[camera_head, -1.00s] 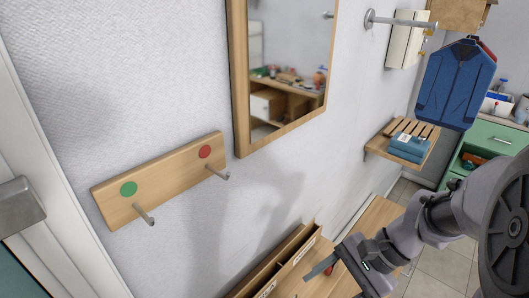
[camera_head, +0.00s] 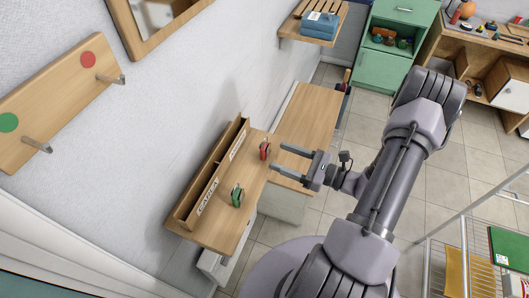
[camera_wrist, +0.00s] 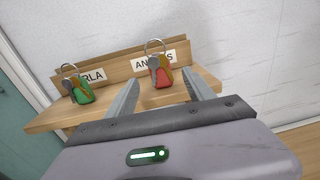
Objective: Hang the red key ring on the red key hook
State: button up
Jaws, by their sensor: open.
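The red key ring (camera_head: 265,150) stands on the wooden shelf (camera_head: 222,238), by the letter rack. In the wrist view the red key ring (camera_wrist: 162,77) shows a red fob, keys and a metal ring on top, in front of the "AN...S" label. My gripper (camera_head: 277,157) is open and empty, its fingers pointing at the red key ring. In the wrist view the key ring appears between the fingertips; whether they reach around it I cannot tell. The red key hook (camera_head: 111,79) is a metal peg below a red dot on the wall board (camera_head: 60,100), and it is bare.
A green key ring (camera_head: 237,195) stands on the same shelf, left of the red one in the wrist view. The wooden letter rack (camera_head: 212,178) stands close behind both. A mirror (camera_head: 128,38) and a slatted shelf (camera_head: 318,22) are on the wall.

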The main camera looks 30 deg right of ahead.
aim_at(268, 149)
jog(key=x, duration=0.3)
jog(key=b+x, duration=0.1)
jog(key=x, duration=0.2)
jog(key=shift+w+a+r, duration=0.1)
jog(key=shift+r, duration=0.25)
grip_shut()
jog(key=shift+r, duration=0.2)
notch_tip(268, 149, up, 3)
jog(key=shift+r+p, duration=0.2)
jog(key=shift+p, duration=0.6)
jog(key=w+d+p, duration=0.1)
jog(key=w+d, duration=0.1)
jog(key=d, duration=0.5)
jog(key=w+d+r+p, duration=0.1)
jog(key=d, duration=0.7)
jog(key=shift+w+d, duration=0.3)
jog(key=shift+w, duration=0.1)
